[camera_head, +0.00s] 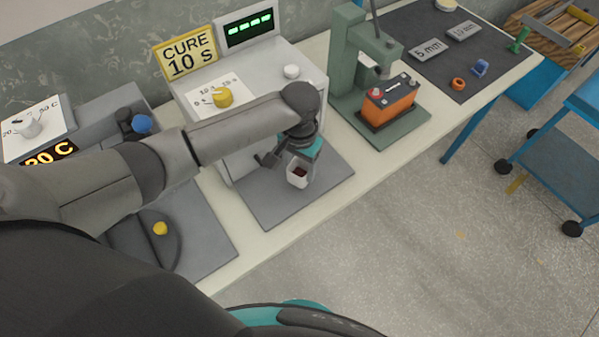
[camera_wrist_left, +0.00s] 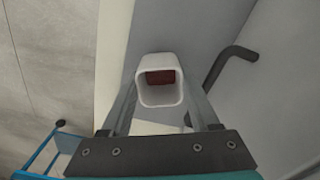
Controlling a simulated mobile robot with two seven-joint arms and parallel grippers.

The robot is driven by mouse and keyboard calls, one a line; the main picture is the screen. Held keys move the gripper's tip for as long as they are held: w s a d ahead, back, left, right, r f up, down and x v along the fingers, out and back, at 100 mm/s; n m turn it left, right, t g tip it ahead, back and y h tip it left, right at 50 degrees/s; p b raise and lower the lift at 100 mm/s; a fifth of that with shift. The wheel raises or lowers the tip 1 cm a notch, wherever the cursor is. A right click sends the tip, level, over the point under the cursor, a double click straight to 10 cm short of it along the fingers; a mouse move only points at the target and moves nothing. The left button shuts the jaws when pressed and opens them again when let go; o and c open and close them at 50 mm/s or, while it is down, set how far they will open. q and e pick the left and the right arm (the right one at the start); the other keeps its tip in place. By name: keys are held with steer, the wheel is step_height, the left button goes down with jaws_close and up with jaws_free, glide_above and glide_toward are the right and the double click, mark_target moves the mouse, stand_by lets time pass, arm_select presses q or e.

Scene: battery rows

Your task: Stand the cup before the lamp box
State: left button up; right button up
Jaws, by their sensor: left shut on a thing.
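A small white square cup (camera_head: 298,176) with dark red contents is in front of the lamp box (camera_head: 260,85), the grey box with the "CURE 10 S" sign. My left gripper (camera_head: 303,164) is shut on the cup. The wrist view shows the cup (camera_wrist_left: 147,96) upright between the two fingers, its open mouth and red contents visible. The cup is over the grey mat (camera_head: 272,212) before the box; whether its base touches the mat cannot be told. My right gripper is not in view.
A dark bent handle (camera_wrist_left: 236,54) sticks out beside the cup. To the right, a green press (camera_head: 348,60) holds an orange battery (camera_head: 388,104). To the left is a heater with a 20 C display (camera_head: 48,154). The bench's front edge is close to the mat.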

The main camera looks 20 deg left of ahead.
arm_select(q)
steer(key=shift+f, duration=1)
steer(key=shift+f, duration=0.1)
steer(key=o, duration=1.3)
step_height(320, 180, up, 12)
steer(key=shift+r+p, duration=0.15)
steer(key=shift+p, duration=1.1)
